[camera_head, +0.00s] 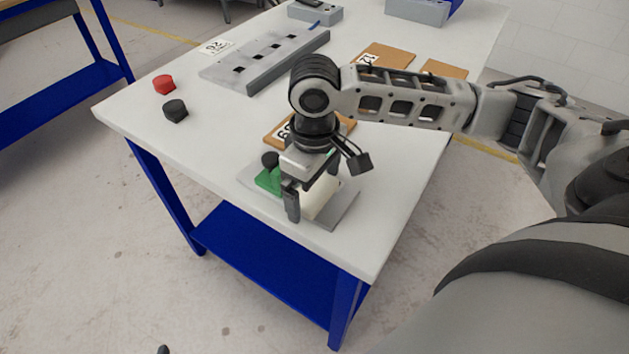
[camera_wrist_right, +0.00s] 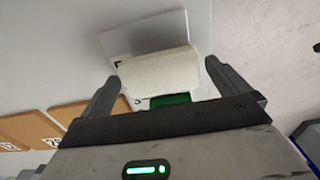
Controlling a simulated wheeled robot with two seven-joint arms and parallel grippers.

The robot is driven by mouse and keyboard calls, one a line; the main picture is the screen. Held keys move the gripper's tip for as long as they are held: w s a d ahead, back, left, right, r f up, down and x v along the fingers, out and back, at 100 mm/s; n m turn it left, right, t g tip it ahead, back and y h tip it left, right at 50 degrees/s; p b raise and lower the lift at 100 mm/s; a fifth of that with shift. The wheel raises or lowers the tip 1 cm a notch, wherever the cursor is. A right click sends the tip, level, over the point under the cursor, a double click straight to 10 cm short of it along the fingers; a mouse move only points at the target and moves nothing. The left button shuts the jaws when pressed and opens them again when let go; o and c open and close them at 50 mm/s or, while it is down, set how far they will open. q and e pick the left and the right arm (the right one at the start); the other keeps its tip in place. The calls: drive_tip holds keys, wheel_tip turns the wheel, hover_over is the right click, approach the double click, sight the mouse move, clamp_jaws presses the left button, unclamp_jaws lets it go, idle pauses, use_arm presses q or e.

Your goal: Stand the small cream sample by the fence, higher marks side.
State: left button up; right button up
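The cream sample (camera_head: 318,197) is a pale block at a small grey plate (camera_head: 345,207) near the table's front edge. In the wrist view the sample (camera_wrist_right: 160,72) lies crosswise between my right gripper's fingertips (camera_wrist_right: 162,72), with a narrow gap at each side. In the head view my right gripper (camera_head: 308,205) points down over it and partly hides it. A green part (camera_head: 268,180) stands beside the sample, with a black knob (camera_head: 270,160) by it; I cannot tell whether it is the fence. The green part (camera_wrist_right: 171,99) also shows in the wrist view. My left gripper is out of view.
A grey slotted block (camera_head: 268,60) lies at the back left. A red button (camera_head: 163,84) and a black one (camera_head: 175,110) stand at the left edge. Brown numbered boards (camera_head: 388,54) lie beyond my right arm.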

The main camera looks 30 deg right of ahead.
wheel_tip(320, 180, up, 12)
drive_tip(key=p, duration=0.2)
drive_tip(key=shift+r, duration=0.2)
drive_tip(key=shift+s+f, duration=0.1)
idle(0.6)
